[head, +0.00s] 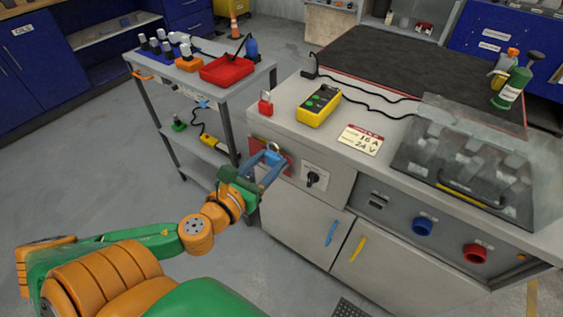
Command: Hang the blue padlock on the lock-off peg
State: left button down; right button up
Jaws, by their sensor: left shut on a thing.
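My left gripper (268,167) reaches in from the lower left and is shut on the blue padlock (272,157). The padlock is held upright, its silver shackle (272,146) on top, in front of the red plate (286,158) on the cabinet's front. The lock-off peg cannot be made out; the padlock and fingers cover part of the plate. I cannot tell whether the shackle touches or surrounds the peg. My right gripper is not in view.
A red padlock (265,104) and a yellow control box (319,105) stand on the cabinet top. A black rotary switch (312,179) sits right of the red plate. A grey trolley (243,78) with a red tray (226,70) stands left. Open floor lies at left.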

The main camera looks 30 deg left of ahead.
pick_arm(q)
jog(key=s+a+f+b, duration=0.15)
jog(key=f+b, duration=0.25)
jog(key=f, duration=0.4)
jog(key=s+a+f+b, duration=0.1)
jog(key=a+f+b, duration=0.1)
jog(key=f+b, duration=0.5)
jog(key=w+f, duration=0.3)
jog(key=w, duration=0.6)
jog(key=shift+d+p, duration=0.3)
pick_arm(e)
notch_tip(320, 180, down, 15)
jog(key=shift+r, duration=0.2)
pick_arm(q)
jog(key=shift+f, duration=0.1)
jog(key=shift+c, duration=1)
grip_release()
